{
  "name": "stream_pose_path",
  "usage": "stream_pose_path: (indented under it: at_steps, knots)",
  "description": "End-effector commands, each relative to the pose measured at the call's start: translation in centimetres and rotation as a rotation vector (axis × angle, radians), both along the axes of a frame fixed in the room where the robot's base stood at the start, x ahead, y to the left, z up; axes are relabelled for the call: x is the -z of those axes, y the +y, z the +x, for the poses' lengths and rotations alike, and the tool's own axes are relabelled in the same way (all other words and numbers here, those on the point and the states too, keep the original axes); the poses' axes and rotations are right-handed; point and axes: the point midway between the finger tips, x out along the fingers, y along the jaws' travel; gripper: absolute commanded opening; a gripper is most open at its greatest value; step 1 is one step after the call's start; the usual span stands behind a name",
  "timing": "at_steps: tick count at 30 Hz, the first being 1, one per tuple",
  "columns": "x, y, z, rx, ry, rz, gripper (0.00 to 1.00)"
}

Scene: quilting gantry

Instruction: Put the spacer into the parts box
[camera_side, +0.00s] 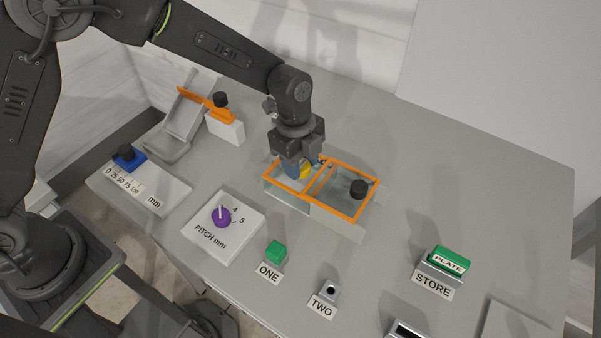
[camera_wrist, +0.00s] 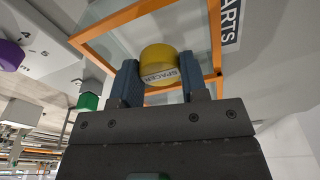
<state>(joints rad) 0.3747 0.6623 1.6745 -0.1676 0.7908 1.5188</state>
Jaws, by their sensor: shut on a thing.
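My gripper (camera_side: 300,170) is shut on the yellow round spacer (camera_wrist: 160,62), which has a white label reading SPACER. The spacer sits between the two blue fingers in the wrist view, and a little of its yellow (camera_side: 306,172) shows in the side view. The parts box has an orange rim (camera_side: 282,189) and clear walls; its rim also shows in the wrist view (camera_wrist: 125,17). My gripper is over the left, open-looking part of the box, near the divider. The fingertips' depth relative to the rim is hard to tell.
An orange lever with a black knob (camera_side: 220,99) is behind left. A purple dial (camera_side: 221,216), green button (camera_side: 276,251) and green plate (camera_side: 449,260) are in front. The table right of the box is clear.

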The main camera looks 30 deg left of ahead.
Motion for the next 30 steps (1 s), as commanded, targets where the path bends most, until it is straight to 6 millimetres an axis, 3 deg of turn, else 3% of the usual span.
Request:
stream_pose_path:
  at_steps: [9,21,22,30]
  knots:
    - [3.7,0.0,0.0,-0.002,0.002,0.0,0.18]
    - [4.3,0.0,0.0,-0.001,0.0,0.0,0.18]
    - [4.3,0.0,0.0,-0.001,0.0,0.0,0.42]
    - [4.3,0.0,0.0,0.0,0.0,0.0,0.66]
